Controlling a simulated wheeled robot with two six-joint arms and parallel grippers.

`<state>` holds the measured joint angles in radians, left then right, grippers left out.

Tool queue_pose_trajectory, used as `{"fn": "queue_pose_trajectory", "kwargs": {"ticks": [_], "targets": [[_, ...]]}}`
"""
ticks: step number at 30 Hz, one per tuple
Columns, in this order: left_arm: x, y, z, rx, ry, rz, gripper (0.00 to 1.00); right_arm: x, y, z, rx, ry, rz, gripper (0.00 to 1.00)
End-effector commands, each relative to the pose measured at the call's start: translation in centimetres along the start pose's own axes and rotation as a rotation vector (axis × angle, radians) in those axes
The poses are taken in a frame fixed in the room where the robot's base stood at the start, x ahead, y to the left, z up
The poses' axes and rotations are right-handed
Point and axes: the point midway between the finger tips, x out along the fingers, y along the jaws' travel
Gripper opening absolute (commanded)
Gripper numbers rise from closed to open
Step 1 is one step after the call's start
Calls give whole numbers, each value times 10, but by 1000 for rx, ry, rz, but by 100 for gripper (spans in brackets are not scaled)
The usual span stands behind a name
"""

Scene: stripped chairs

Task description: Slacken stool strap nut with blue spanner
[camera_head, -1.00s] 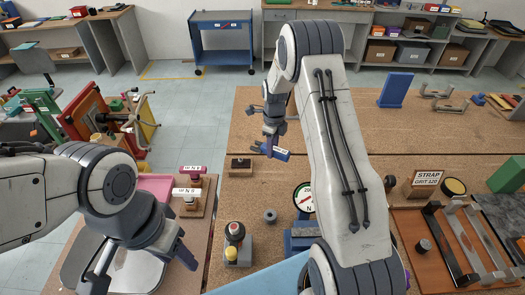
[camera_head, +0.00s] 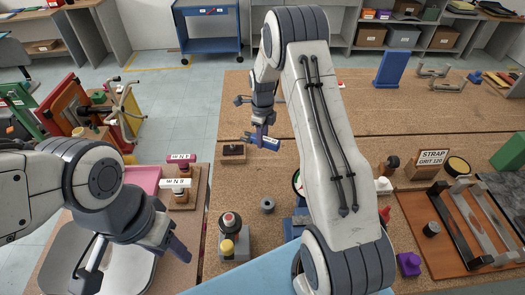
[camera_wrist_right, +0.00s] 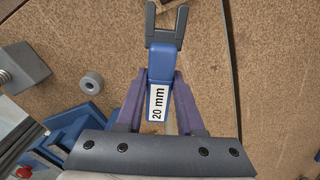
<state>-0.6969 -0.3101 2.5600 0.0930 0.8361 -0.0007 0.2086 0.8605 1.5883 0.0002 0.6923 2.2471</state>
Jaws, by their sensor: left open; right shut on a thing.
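My right gripper (camera_head: 262,132) is shut on the blue spanner (camera_head: 268,143), held above the brown bench. In the right wrist view the spanner (camera_wrist_right: 160,72) carries a "20 mm" label, and its dark open jaw (camera_wrist_right: 166,25) points away from the gripper, with nothing between its prongs. The purple fingers (camera_wrist_right: 160,105) clasp its handle from both sides. My left gripper (camera_head: 134,266) is open and empty over a pale tray at lower left. I cannot make out the stool strap nut in these views.
A small block with a dark top (camera_head: 233,152) and a grey ring (camera_head: 267,205) stand on the bench. A switch box (camera_head: 234,240) is nearer. Chair frames (camera_head: 85,105) stand left.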

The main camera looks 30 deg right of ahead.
Motion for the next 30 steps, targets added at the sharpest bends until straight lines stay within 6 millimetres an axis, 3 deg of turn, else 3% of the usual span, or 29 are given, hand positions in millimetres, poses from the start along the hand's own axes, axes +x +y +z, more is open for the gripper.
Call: {"fn": "queue_pose_trajectory", "kwargs": {"ticks": [1,6,21,30], "targets": [[16,-1,1,-1,0,0,50,16,0,0,0,0,0,0],[32,-2,2,-3,0,0,50,31,0,0,0,-1,-1,0],[29,-2,2,-3,0,0,50,29,0,0,0,1,0,0],[42,-3,2,-2,0,0,50,49,0,4,0,2,0,0]]}}
